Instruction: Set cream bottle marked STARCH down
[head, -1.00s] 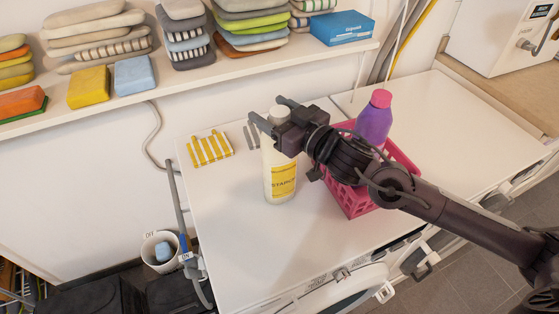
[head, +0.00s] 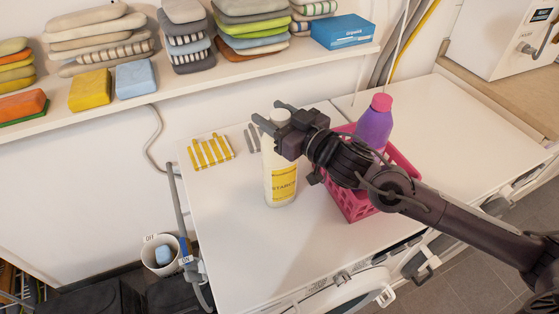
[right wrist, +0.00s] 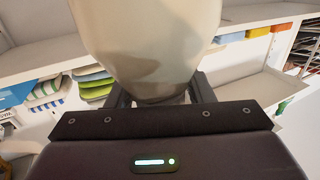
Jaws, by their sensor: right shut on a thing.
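The cream bottle marked STARCH (head: 280,165) is upright over the white machine top (head: 230,225), with its yellow label facing me. My right gripper (head: 268,113) is shut on it near its top, with the fingers on either side. Its base looks at or very near the white top, but I cannot tell whether it touches. In the right wrist view the bottle's pale body (right wrist: 150,40) fills the upper middle, between the fingers. My left gripper is not in view.
A pink basket (head: 357,205) with a purple, pink-capped bottle (head: 374,125) stands close right of the held bottle. A yellow-striped cloth (head: 210,151) and grey strips (head: 252,138) lie behind left. The white top's front left is clear. A shelf (head: 215,75) of folded cloths runs behind.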

